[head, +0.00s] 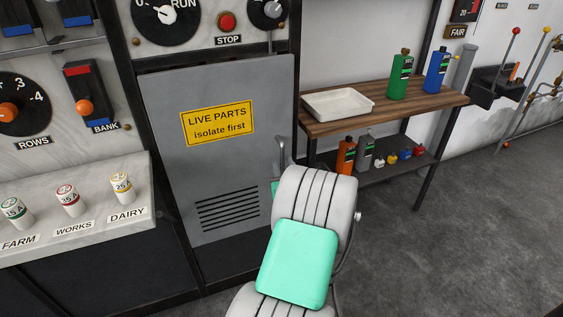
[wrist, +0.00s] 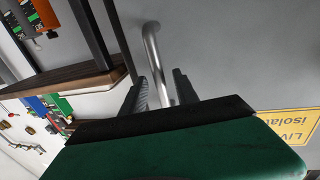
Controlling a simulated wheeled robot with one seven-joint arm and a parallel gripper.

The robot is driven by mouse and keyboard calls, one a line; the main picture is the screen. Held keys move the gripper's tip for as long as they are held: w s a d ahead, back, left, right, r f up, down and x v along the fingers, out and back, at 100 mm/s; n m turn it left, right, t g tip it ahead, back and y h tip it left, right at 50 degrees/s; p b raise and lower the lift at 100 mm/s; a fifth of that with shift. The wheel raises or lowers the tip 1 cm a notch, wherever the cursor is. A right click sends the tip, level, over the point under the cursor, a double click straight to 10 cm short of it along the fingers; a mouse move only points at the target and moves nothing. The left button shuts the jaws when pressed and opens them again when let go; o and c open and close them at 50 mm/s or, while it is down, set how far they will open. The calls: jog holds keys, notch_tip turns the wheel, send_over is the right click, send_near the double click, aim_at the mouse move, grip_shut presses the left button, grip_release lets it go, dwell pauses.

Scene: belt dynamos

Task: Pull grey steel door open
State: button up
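The grey steel door (head: 225,165) sits in its dark frame in the head view and looks shut. It carries a yellow "LIVE PARTS isolate first" label (head: 218,123) and vent slots low down. Its bar handle (head: 282,151) is at the right edge, its lower part hidden by my arm. In the wrist view the metal handle (wrist: 153,55) runs down between the two dark fingers of my gripper (wrist: 159,77). The fingers stand apart, one on each side of the bar, with narrow gaps showing. In the head view my arm hides most of the gripper.
A wooden shelf (head: 440,100) with a white tray (head: 338,103), green bottle (head: 401,77) and blue bottle (head: 437,70) stands right of the door. A fuse ledge (head: 95,230) juts out at left. The grey floor (head: 470,240) at right is clear.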

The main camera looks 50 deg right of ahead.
jog(key=shift+w+d, duration=0.4)
jog(key=shift+w, duration=0.1)
jog(key=shift+c, duration=0.6)
grip_shut()
dwell(0.5)
